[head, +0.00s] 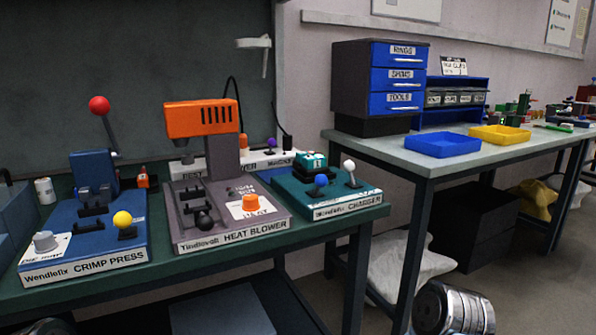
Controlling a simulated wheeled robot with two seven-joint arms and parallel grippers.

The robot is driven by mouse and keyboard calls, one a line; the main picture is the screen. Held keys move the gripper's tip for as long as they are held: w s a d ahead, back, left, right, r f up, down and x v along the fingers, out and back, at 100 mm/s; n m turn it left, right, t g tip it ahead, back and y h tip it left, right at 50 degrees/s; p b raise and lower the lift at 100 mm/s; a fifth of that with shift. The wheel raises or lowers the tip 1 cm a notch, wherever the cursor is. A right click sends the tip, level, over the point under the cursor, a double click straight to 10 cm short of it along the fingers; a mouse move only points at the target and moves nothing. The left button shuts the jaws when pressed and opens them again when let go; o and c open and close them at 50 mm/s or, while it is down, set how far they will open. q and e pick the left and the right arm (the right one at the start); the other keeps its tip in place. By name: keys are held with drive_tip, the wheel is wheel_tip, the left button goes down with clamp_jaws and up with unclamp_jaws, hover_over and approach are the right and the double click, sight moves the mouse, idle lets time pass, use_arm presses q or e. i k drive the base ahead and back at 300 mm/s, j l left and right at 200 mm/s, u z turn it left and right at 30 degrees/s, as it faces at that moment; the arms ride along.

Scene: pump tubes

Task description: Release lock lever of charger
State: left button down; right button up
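The charger (345,205) is a teal box labelled "CHARGER" at the right end of the dark green bench. A lever with a white ball (349,166) stands at its right side, leaning slightly. A short blue-knobbed control (321,181) is to its left. A small teal block (313,161) with a light label sits at the back of the charger. Which of the controls is the lock lever is not marked legibly. Neither of my grippers is in view; only parts of my arms show at the bottom edge.
The heat blower (232,238), with an orange head, stands directly left of the charger. The blue crimp press (85,262), with a red-ball lever (99,105), is farther left. A grey table (480,146) with blue and yellow trays stands to the right, across a gap.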

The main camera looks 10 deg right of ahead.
sight(349, 166)
drive_tip(key=i+l+u, duration=0.15)
drive_tip(key=l+u, duration=0.25)
drive_tip(key=l, duration=0.5)
drive_tip(key=l+u, duration=0.35)
drive_tip(key=l, duration=0.55)
drive_tip(key=l+u, duration=0.4)
drive_tip(key=l, duration=0.55)
